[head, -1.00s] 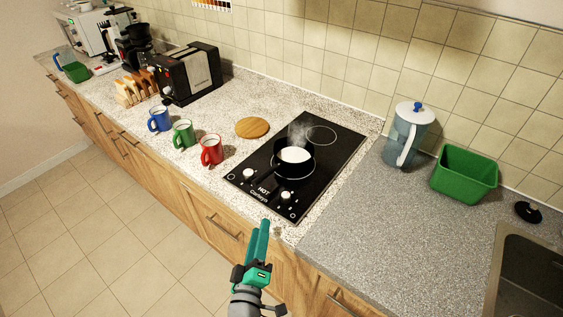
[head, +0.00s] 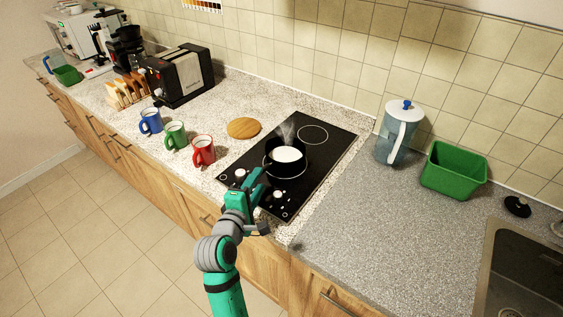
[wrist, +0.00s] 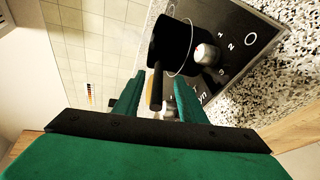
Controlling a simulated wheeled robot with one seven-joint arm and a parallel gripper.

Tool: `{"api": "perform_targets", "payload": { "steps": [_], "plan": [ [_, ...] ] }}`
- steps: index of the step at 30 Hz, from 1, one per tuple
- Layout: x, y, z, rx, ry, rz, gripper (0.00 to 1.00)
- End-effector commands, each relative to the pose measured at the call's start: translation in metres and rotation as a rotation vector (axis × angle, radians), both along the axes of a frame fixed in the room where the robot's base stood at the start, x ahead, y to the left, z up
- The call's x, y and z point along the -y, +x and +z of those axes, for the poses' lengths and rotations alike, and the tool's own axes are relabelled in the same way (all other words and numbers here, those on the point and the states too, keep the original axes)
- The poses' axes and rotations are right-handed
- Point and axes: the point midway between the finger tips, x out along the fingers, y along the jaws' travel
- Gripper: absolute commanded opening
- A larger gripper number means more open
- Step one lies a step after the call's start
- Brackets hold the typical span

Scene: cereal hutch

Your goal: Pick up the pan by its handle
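The black pan (head: 284,170) stands on the cooktop with white liquid in it and steam rising above. In the wrist view the dark pan (wrist: 180,45) lies just past my fingertips. Its handle (wrist: 155,90) points back toward my gripper and shows between the two fingers. My gripper (head: 257,182) is over the front part of the cooktop, close to the pan. In the wrist view my gripper (wrist: 157,92) is open, with gaps beside the handle. In the head view my fingers hide the handle.
The black cooktop (head: 313,160) has knobs at its front. Red (head: 204,151), green (head: 175,136) and blue (head: 151,121) mugs and a round wooden board (head: 243,128) stand to the left. A jug (head: 396,140) and green bin (head: 454,174) are at right. The grey counter (head: 375,225) before them is clear.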

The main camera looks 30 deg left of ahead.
Motion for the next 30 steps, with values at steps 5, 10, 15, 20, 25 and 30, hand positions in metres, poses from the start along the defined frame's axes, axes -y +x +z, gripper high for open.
{"api": "perform_targets", "payload": {
  "steps": [5,10,15,20,25,30],
  "plan": [
    [-0.004,0.015,-0.003,0.001,0.001,-0.001,0.37],
    [-0.009,0.027,-0.005,0.001,0.002,0.0,0.37],
    [-0.017,0.05,-0.009,0.002,0.002,-0.001,0.37],
    [-0.02,0.063,-0.012,0.002,0.002,-0.001,0.37],
    [-0.02,0.064,-0.013,0.001,0.002,0.0,0.37],
    [-0.02,0.064,-0.013,0.001,0.002,0.0,0.18]
  ]
}}
